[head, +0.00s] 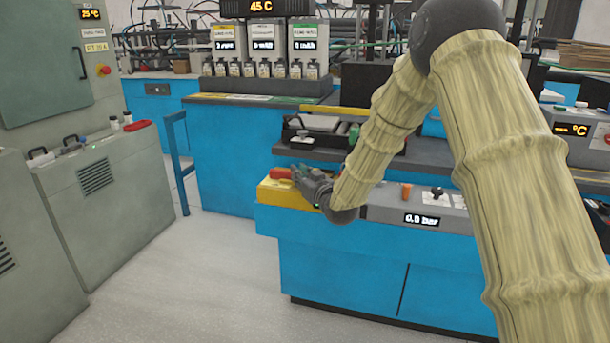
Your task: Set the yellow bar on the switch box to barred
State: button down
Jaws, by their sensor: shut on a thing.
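A yellow-topped switch box (284,197) sits at the left end of the blue bench. A red part (280,173) shows on its far side, beside the fingertips. My gripper (301,177) is low over the box, reaching in from the right. It is shut on what I take to be the yellow bar. The fingers and wrist hide the bar, so its position cannot be read. The right part of the box top is hidden behind my wrist.
A grey panel with a "0.0 bar" display (422,219), an orange knob (406,190) and a black knob (437,193) lies right of my wrist. A black tray (300,147) stands behind. Grey cabinets (120,200) stand at left, with clear floor (190,275) between.

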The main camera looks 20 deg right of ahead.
jog(key=shift+w+a, duration=0.1)
jog(key=shift+a, duration=0.1)
jog(key=c, duration=1.3)
grip_release()
jog(key=shift+a, duration=0.1)
jog(key=shift+c, duration=0.2)
jog(key=s+d, duration=0.2)
jog(key=s, duration=0.9)
jog(key=shift+s+d, duration=0.25)
jog(key=shift+s, duration=0.15)
